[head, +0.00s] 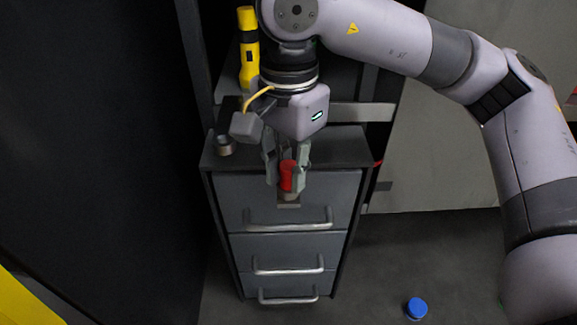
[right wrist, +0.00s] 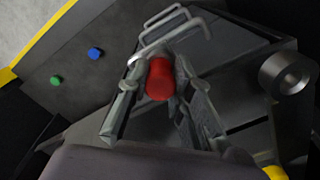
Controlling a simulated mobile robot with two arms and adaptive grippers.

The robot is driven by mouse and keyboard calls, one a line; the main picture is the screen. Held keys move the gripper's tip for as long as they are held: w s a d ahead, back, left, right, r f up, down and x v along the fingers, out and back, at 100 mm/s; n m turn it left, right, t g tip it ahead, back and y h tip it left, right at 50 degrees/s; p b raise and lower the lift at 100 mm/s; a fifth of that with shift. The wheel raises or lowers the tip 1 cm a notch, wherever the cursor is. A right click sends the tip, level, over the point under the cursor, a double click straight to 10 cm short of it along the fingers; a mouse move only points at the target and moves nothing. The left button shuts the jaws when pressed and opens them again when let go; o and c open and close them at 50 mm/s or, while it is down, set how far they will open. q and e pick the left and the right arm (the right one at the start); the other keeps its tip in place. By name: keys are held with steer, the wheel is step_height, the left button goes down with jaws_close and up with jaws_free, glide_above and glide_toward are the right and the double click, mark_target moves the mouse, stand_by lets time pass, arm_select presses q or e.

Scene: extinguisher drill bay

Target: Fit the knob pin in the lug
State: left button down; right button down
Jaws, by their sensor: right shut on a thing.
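The red knob (head: 287,175) is between the fingers of my right gripper (head: 286,172), in front of the grey drawer cabinet's top edge. In the right wrist view the red knob (right wrist: 160,79) sits between the fingertips of the right gripper (right wrist: 158,88). A small pale piece (head: 289,202) shows just below the knob; I cannot tell if it is the pin's end or part of the cabinet. A metal ring-ended cylinder (right wrist: 287,74) is apart from the knob; I cannot tell if it is the lug. My left gripper is not in view.
The cabinet (head: 335,150) has several drawers with bar handles. A yellow and black flashlight (head: 248,50) stands behind my right wrist. On the floor lie a blue cap-like thing (head: 416,308) and a green one (right wrist: 56,80). A dark panel (head: 90,130) stands at the left.

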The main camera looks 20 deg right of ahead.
steer(key=c, duration=1.3)
jaws_free()
steer(key=shift+c, duration=0.2)
step_height(320, 180, up, 12)
